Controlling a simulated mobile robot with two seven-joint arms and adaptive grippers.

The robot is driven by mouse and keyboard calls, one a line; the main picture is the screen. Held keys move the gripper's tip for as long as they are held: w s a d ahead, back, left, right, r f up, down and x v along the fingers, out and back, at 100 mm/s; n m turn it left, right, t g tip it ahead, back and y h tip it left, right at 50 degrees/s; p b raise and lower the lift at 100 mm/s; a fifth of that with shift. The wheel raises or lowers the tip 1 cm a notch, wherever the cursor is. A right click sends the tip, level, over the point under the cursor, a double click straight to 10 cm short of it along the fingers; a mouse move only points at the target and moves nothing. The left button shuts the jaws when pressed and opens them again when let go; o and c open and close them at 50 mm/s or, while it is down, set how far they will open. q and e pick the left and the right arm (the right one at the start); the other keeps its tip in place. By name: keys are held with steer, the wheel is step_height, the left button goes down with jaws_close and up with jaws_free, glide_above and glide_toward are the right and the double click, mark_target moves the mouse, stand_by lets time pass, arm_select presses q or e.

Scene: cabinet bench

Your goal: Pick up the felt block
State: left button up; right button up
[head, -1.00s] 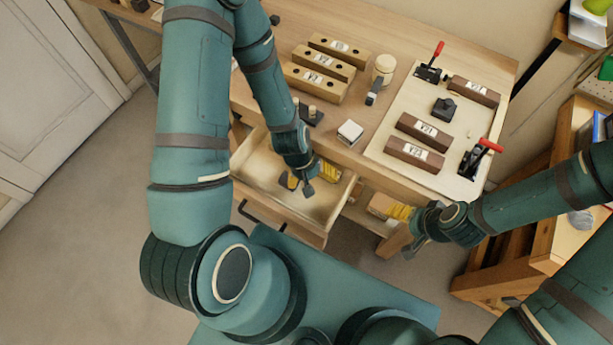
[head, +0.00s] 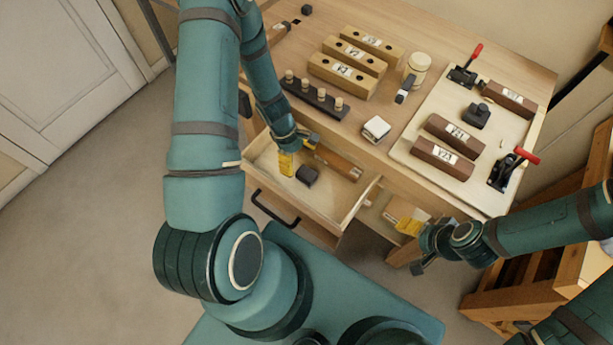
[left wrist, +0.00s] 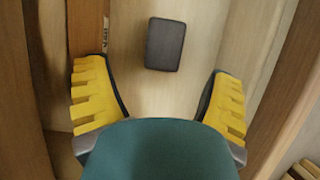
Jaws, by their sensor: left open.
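The felt block (head: 307,175), a small dark grey block, lies in the open wooden drawer (head: 341,214). In the left wrist view the felt block (left wrist: 165,45) lies flat on the pale drawer floor, beyond the fingertips and between their lines. My left gripper (head: 299,154) is over the drawer, just behind the block in the head view. Its yellow fingers are spread wide and empty in the left wrist view (left wrist: 160,80), not touching the block.
A brown bar (head: 338,163) with a label lies in the drawer behind the block. The drawer walls are close around the gripper. The bench top holds labelled wooden blocks (head: 344,71), a peg rack (head: 316,98), a white square item (head: 376,129) and a fixture board (head: 405,148).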

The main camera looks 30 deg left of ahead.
mark_target(305, 172)
arm_select(q)
steer(key=shift+d+b+x, duration=0.1)
steer(key=shift+b+x, duration=0.3)
steer(key=shift+x, duration=1.15)
steer(key=shift+d+b+x, duration=0.15)
steer(key=shift+b+x, duration=0.2)
steer(key=shift+x, duration=1.2)
steer(key=shift+s+r, duration=0.1)
steer(key=shift+s, duration=0.1)
steer(key=c, duration=1.3)
